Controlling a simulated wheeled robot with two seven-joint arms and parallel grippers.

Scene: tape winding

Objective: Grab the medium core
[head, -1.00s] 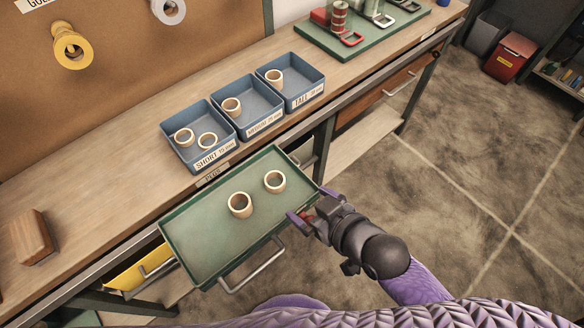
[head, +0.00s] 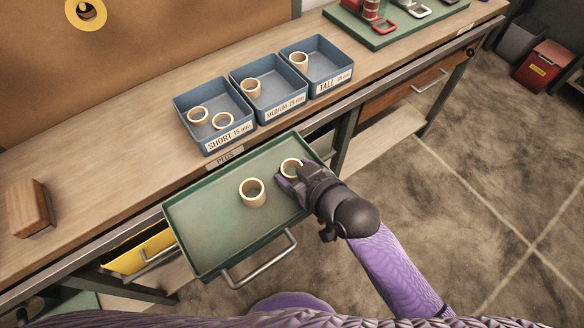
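A green tray (head: 205,235) holds two pale ring-shaped cores. The left core (head: 252,192) stands clear in the middle. The right core (head: 290,166) stands near the tray's right end, partly hidden by my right gripper (head: 291,174). That gripper looks open, with its fingers at the core's near side; whether they touch it I cannot tell. The bin labelled medium (head: 270,116) on the bench holds one core (head: 251,88). Which tray core is medium is not marked. My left gripper is not in view.
The short bin (head: 216,143) holds two cores and the tall bin (head: 328,86) holds one core. A wooden block (head: 27,208) lies on the bench at left. A yellow drawer (head: 140,252) is open beside the tray. Open floor lies at right.

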